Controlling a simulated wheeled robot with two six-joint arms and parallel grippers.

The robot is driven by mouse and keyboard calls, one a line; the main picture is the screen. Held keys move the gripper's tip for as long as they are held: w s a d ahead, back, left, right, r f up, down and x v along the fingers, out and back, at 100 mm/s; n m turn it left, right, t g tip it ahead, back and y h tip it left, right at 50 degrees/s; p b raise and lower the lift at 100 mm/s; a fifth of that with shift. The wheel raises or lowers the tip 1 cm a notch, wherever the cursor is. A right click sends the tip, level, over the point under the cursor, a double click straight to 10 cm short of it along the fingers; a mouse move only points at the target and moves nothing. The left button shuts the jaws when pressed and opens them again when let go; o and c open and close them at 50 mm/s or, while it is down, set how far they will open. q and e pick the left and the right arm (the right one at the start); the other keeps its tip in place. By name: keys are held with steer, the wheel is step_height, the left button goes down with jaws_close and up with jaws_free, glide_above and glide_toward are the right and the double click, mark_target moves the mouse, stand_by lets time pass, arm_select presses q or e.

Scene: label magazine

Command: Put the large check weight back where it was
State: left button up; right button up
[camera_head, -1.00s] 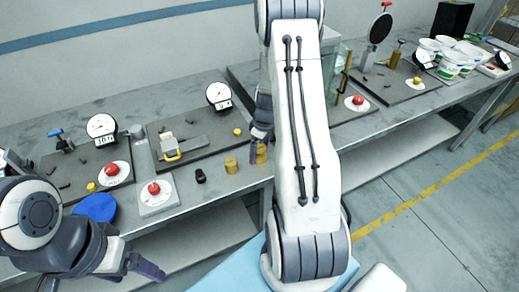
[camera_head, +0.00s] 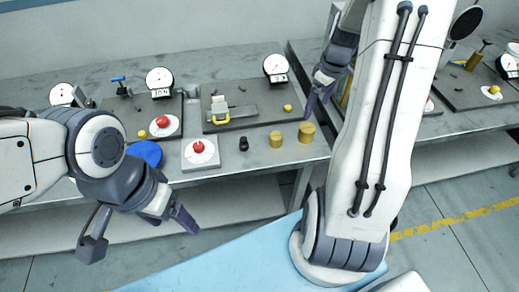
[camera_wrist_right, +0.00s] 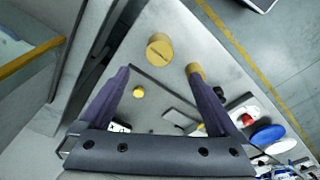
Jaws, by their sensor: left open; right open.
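The large check weight, a brass cylinder (camera_head: 306,132), stands upright near the right front corner of the bench. A smaller brass weight (camera_head: 276,138) stands to its left, then a small black weight (camera_head: 243,144). My right gripper (camera_head: 322,94) is open and empty, just above and behind the large weight. In the right wrist view the large weight (camera_wrist_right: 160,51) lies beyond the open fingertips (camera_wrist_right: 159,78), free of both. The smaller brass weight (camera_wrist_right: 194,70) is partly hidden by a finger. My left gripper (camera_head: 142,236) is open and empty in front of the bench.
A dark mat (camera_head: 222,124) holds a yellow-handled clamp (camera_head: 234,114), a dial gauge (camera_head: 277,67) and a yellow knob (camera_head: 287,107). A red button on a white base (camera_head: 201,158) and a blue disc (camera_head: 147,153) are left of the weights. A second bench stands right.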

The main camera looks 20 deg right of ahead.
steer(key=s+a+r+n, duration=0.1)
steer(key=a+r, duration=0.1)
steer(key=a, duration=0.9)
steer(key=s+a+r+n, duration=0.1)
steer(key=a+r, duration=0.2)
steer(key=a, duration=0.7)
steer(key=s+a+r+n+g, duration=0.1)
steer(key=s+a, duration=1.2)
steer(key=s, duration=0.5)
steer(key=shift+a+y, duration=0.2)
steer(key=shift+y, duration=0.1)
steer(key=shift+w+r, duration=0.1)
